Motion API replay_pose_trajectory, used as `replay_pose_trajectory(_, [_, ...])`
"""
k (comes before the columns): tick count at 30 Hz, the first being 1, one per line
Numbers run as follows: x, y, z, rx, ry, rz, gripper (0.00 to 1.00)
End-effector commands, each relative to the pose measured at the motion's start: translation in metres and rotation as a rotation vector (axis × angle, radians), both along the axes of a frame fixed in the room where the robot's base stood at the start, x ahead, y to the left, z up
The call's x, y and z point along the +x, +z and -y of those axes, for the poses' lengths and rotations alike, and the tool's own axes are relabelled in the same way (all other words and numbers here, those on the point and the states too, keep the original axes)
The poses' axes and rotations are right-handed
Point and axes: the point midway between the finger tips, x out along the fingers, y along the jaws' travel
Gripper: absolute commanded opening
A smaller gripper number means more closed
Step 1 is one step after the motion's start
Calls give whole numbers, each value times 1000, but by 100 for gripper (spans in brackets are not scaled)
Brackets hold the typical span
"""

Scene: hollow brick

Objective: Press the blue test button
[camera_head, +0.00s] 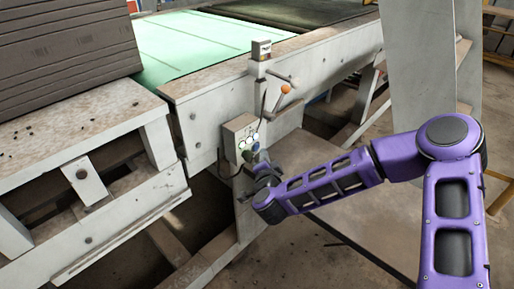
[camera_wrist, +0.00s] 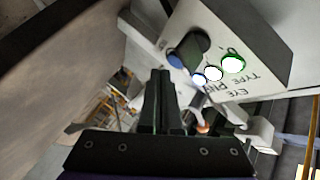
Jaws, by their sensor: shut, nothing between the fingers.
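A grey control box (camera_head: 238,132) is mounted on the side of the machine frame; it fills the upper right of the wrist view (camera_wrist: 262,45). Its face has a row of white lit rounds, one ringed green (camera_wrist: 233,64) and one ringed blue (camera_wrist: 199,79). Beside them are a dark knob (camera_wrist: 193,43) and a small blue part (camera_wrist: 175,60), also seen in the head view (camera_head: 256,148). I cannot read which is marked test. My gripper (camera_wrist: 160,74) is shut and empty, just below the box in the head view (camera_head: 262,170). Contact with the box is not visible.
An orange-knobbed lever (camera_head: 286,89) sticks out above the box. A cable hangs by the box's left side. A stack of grey boards (camera_head: 65,50) lies on the left bench. A pale upright post (camera_head: 420,60) stands on the right.

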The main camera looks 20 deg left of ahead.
Motion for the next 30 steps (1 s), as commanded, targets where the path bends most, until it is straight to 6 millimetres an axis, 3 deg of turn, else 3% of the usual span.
replay_pose_trajectory(16, [-17, 0, 42, 0, 1, 1, 0])
replay_pose_trajectory(30, [-19, 0, 46, 0, 0, 0, 0])
